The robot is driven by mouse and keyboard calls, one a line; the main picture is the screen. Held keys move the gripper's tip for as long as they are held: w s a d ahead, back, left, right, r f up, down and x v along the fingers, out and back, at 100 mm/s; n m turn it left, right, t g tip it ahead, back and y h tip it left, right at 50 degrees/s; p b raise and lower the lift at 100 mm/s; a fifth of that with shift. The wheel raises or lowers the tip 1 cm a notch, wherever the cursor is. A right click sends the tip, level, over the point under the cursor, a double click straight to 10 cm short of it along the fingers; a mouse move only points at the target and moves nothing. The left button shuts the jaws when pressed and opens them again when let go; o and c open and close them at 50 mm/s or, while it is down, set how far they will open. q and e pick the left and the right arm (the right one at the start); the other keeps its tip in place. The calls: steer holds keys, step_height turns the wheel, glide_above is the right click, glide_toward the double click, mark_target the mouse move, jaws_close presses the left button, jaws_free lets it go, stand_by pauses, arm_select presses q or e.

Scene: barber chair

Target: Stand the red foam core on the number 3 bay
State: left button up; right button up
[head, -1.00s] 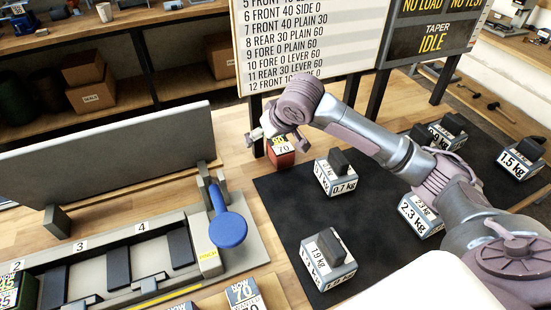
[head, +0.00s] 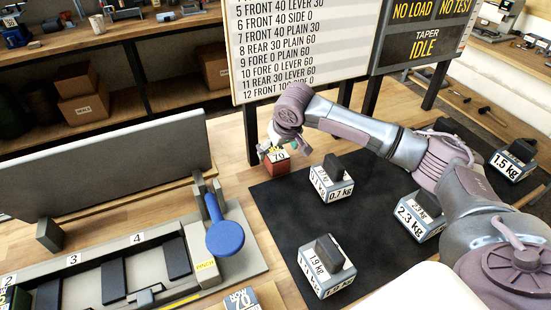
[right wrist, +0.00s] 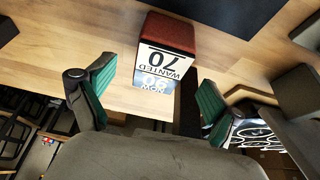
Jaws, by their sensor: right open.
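The red foam core (head: 277,168) is a small red block with a label reading 70, upright on the wooden bench beside the black mat's far left corner. It also shows in the right wrist view (right wrist: 168,32), its label reading WANTED 70 and NOW 90. My right gripper (head: 268,150) is right by the core in the head view. In the right wrist view its green-padded fingers (right wrist: 157,98) are spread, with the core just beyond the tips and no contact visible.
Several labelled weights stand on the black mat (head: 275,225), including a 0.7 kg weight (head: 332,182) near the core. A blue round-ended lever (head: 225,237) is at the fixture's right end. A tall grey panel (head: 110,165) stands behind the fixture. A signboard (head: 300,50) rises behind the core.

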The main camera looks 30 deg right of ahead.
mark_target(276, 153)
steer(key=x, duration=0.4)
steer(key=shift+w+f, duration=0.15)
steer(key=shift+f, duration=0.1)
steer(key=shift+c, duration=0.4)
steer(key=c, duration=1.3)
steer(key=shift+r, duration=0.15)
